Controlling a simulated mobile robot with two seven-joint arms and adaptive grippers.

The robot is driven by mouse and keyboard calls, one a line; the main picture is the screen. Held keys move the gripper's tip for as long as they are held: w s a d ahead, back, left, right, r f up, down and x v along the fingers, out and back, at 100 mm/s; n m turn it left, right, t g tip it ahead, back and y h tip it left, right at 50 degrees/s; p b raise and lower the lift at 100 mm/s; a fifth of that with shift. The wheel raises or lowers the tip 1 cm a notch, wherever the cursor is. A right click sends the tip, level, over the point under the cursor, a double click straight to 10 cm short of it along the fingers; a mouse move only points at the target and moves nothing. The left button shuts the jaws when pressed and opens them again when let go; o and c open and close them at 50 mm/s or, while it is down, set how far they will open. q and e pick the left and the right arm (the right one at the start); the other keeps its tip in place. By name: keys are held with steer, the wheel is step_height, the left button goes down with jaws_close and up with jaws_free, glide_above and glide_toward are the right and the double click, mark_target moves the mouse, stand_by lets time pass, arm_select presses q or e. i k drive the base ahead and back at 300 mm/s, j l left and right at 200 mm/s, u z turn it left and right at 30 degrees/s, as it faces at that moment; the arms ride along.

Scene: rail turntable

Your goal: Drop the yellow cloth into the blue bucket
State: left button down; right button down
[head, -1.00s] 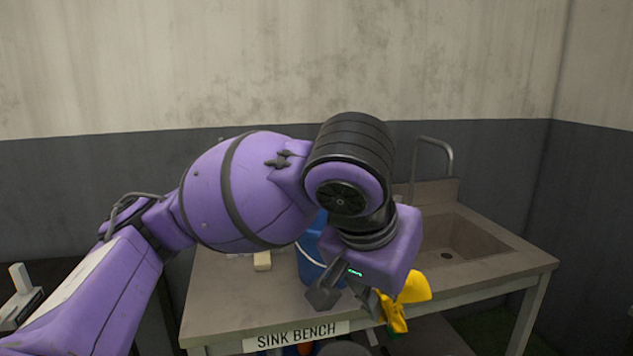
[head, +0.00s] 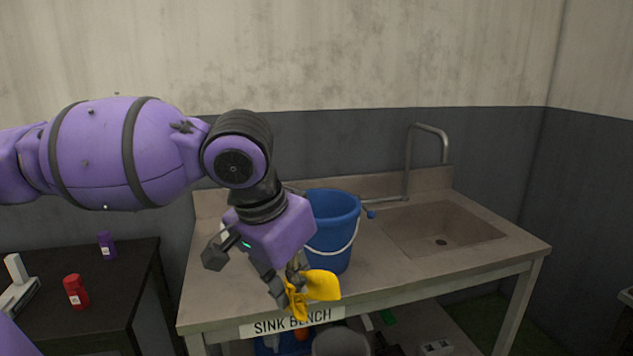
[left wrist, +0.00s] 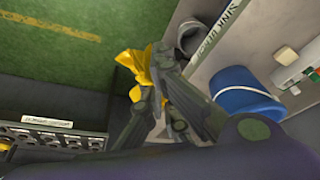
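The blue bucket (head: 333,228) stands upright on the sink bench, left of the basin, with its pale handle hanging down its front. It also shows in the left wrist view (left wrist: 236,88). My left gripper (head: 290,284) is shut on the yellow cloth (head: 321,286), in front of and left of the bucket, near the bench's front edge. The cloth hangs crumpled from the fingertips, outside the bucket. In the left wrist view the cloth (left wrist: 133,66) shows beyond the fingers (left wrist: 160,95), against the green floor. The bucket's inside is mostly hidden. My right gripper is not in view.
The sink bench (head: 225,285) has a basin (head: 440,235) and a tall faucet (head: 428,130) behind it. A dark table (head: 120,290) at left holds a red bottle (head: 75,291) and a purple bottle (head: 106,245). Several items sit on the shelf below the bench.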

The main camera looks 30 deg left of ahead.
mark_target(336, 212)
steer(key=i+j, duration=1.2)
steer(key=i, duration=0.1)
